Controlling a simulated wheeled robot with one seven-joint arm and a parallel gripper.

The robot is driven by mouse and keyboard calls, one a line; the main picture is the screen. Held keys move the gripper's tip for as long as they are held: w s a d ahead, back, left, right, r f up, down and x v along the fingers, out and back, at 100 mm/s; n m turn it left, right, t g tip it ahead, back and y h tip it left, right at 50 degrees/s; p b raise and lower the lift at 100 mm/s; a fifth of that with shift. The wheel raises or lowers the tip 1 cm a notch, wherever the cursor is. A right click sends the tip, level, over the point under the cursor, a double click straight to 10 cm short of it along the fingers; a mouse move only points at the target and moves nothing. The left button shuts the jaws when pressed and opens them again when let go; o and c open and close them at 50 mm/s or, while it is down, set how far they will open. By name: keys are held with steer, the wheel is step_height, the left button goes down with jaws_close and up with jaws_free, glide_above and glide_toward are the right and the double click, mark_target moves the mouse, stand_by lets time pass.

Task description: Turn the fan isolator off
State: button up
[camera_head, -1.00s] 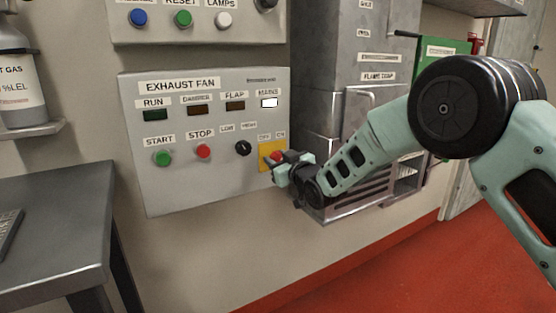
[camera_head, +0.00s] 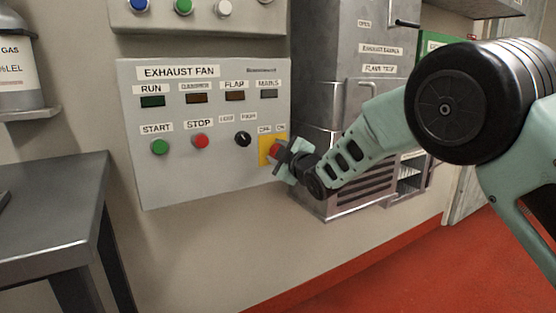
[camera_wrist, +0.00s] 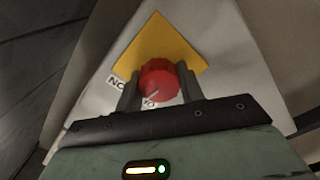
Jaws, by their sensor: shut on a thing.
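The fan isolator is a red rotary knob (camera_wrist: 158,80) on a yellow plate (camera_wrist: 150,45), at the lower right of the grey EXHAUST FAN panel (camera_head: 190,185). The head view also shows the yellow plate (camera_head: 264,150), with OFF and ON labels above it. My gripper (camera_wrist: 158,88) is shut on the red knob, with one finger on each side of it. The knob's pale pointer mark points toward the OFF label in the wrist view. The MAINS lamp (camera_head: 268,94) is dark. In the head view my gripper (camera_head: 281,152) partly hides the knob.
Green START (camera_head: 160,147) and red STOP (camera_head: 200,141) buttons and a black selector (camera_head: 243,138) sit left of the isolator. A grey metal cabinet (camera_head: 325,90) stands close on the right. A dark table (camera_head: 60,190) is at the lower left.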

steer(key=n+b, duration=0.2)
steer(key=n, duration=0.1)
steer(key=n+b, duration=0.1)
steer(key=shift+f+n, duration=0.3)
steer(key=shift+n+b, duration=1.5)
steer(key=shift+n, duration=0.7)
steer(key=shift+r, duration=0.1)
steer(key=o, duration=1)
steer(key=p+v, duration=0.2)
steer(key=v, duration=1.5)
steer(key=shift+s+d, duration=0.15)
steer(key=shift+s, duration=0.05)
